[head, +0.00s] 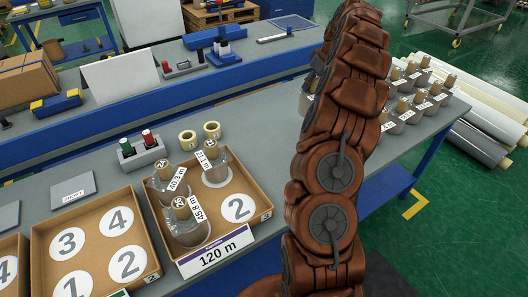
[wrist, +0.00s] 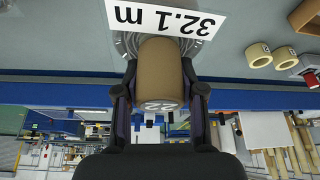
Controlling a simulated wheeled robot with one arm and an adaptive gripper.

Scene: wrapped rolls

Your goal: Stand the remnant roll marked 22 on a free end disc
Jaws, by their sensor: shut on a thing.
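In the wrist view my gripper (wrist: 158,95) is shut on the tan core of the remnant roll marked 22 (wrist: 160,65). The number shows upside down on the core's end, and a white label reads 32.1 m. In the head view my arm hides the gripper and this roll. The tray with the 120 m sign (head: 160,232) holds several rolls with end labels, including one labelled 46.3 m (head: 163,180) and one labelled 45.8 m (head: 183,222). Its end disc 2 (head: 238,208) is bare. The tray to its left has bare end discs 1 (head: 72,287), 2 (head: 127,263), 3 (head: 68,243) and 4 (head: 119,221).
Two tape rings (head: 212,130) and a marker stand (head: 142,151) stand behind the 120 m tray. A group of wrapped rolls (head: 425,92) stands at the table's right end. Grey table is clear between the tray and my arm.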

